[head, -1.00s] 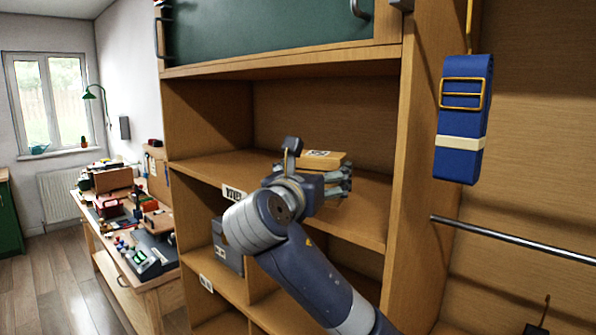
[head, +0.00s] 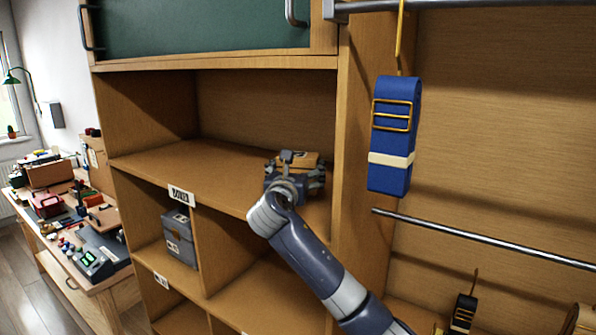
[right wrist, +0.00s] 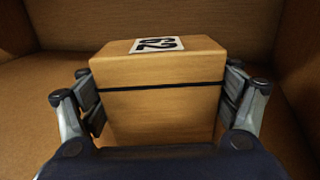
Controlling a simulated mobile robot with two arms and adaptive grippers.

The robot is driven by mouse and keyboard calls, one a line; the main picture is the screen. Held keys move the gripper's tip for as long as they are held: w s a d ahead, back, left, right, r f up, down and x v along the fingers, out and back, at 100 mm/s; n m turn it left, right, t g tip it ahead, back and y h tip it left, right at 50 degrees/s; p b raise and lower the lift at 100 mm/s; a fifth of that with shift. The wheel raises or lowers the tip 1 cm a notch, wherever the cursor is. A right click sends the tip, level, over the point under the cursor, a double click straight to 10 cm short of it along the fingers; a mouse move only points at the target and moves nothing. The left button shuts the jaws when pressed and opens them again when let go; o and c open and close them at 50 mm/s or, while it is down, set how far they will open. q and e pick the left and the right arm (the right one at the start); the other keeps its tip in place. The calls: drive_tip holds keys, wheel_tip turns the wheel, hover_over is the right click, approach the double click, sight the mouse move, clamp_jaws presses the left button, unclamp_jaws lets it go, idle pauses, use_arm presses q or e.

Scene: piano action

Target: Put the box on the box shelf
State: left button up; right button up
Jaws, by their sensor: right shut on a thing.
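A small light-wood box (head: 300,158) with a dark line around it and a white label on top is at the right part of an upper open shelf (head: 190,160). That shelf has a white label (head: 181,195) on its front edge, which seems to read "BOXES". My right gripper (head: 294,174) is shut on the box, reaching in from the front. In the right wrist view the box (right wrist: 155,112) sits upright between the fingers, one on each side. Whether its underside touches the shelf board is hidden. My left gripper is not in view.
The shelf's left and middle are bare. A grey box (head: 180,238) stands in the compartment below. A green-fronted cabinet (head: 200,25) is above. On the right, a blue strap (head: 394,135) hangs near a metal rail (head: 480,238). A cluttered workbench (head: 75,230) stands at left.

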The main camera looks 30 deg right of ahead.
drive_tip(key=shift+s+f, duration=0.1)
drive_tip(key=shift+f, duration=0.55)
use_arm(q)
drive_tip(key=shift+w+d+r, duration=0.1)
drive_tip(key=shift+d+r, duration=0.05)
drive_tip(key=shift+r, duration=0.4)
use_arm(e)
drive_tip(key=shift+d+f, duration=0.1)
drive_tip(key=shift+f, duration=0.15)
drive_tip(key=shift+f, duration=0.1)
drive_tip(key=o, duration=1.1)
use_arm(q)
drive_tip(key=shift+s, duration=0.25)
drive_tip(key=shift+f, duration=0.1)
